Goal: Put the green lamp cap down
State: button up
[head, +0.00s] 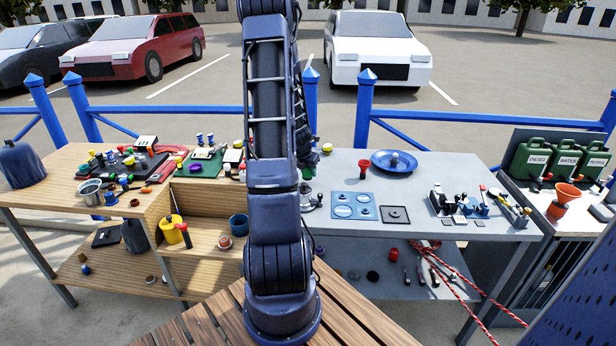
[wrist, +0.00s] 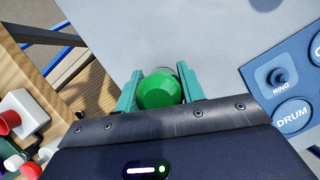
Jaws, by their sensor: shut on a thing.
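The green lamp cap (wrist: 160,92) is a round, faceted green piece in the wrist view. My gripper (wrist: 159,88) has its two teal fingers on either side of the cap and is shut on it. Behind the cap is the bare grey top of the bench (wrist: 205,35). I cannot tell from the wrist view how high the cap is above it. In the head view my own arm hides most of the gripper and the cap.
A blue panel (head: 354,206) marked RING and DRUM in the wrist view (wrist: 283,88) lies on the grey bench, with a blue dish (head: 395,161) and red funnel-like piece (head: 363,168) behind. The wooden bench (head: 155,205) at left is crowded. Grey surface is clear between dish and panel.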

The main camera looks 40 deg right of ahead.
jog(key=shift+f, duration=1.3)
jog(key=shift+f, duration=0.1)
jog(key=o, duration=1)
jog(key=shift+c, duration=0.2)
